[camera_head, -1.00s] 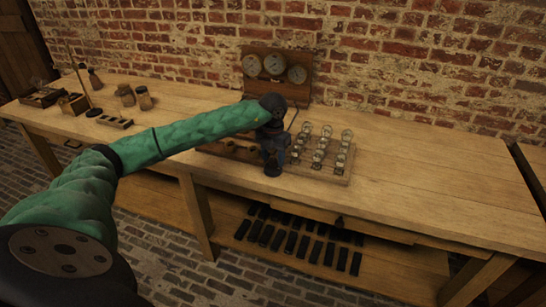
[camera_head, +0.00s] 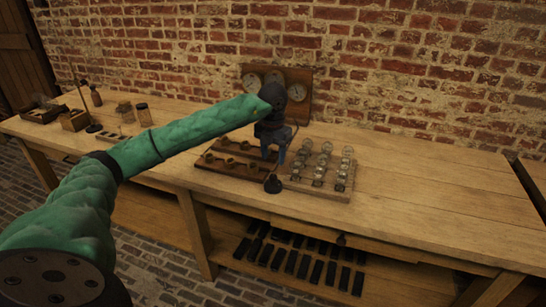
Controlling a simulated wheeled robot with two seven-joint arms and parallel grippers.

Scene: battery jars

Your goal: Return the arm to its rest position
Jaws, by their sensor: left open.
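My left arm, with a green sleeve, comes in from the left and reaches over the workbench (camera_head: 430,205). My left gripper (camera_head: 273,180) is at its end, dark and pointing down, open, above the front of the bench between two wooden boards. A board with several glass jars (camera_head: 320,172) stands just right of it. A darker board with several round fittings (camera_head: 225,168) lies to its left, partly hidden by the arm and gripper. I see nothing held between the fingers. My right gripper is not in view.
A wooden panel with three round gauges (camera_head: 298,90) stands behind the gripper by the brick wall. Small jars (camera_head: 142,113) and wooden boxes (camera_head: 75,120) sit at the left. Several dark blocks (camera_head: 300,262) lie on the lower shelf. The bench's right part is clear.

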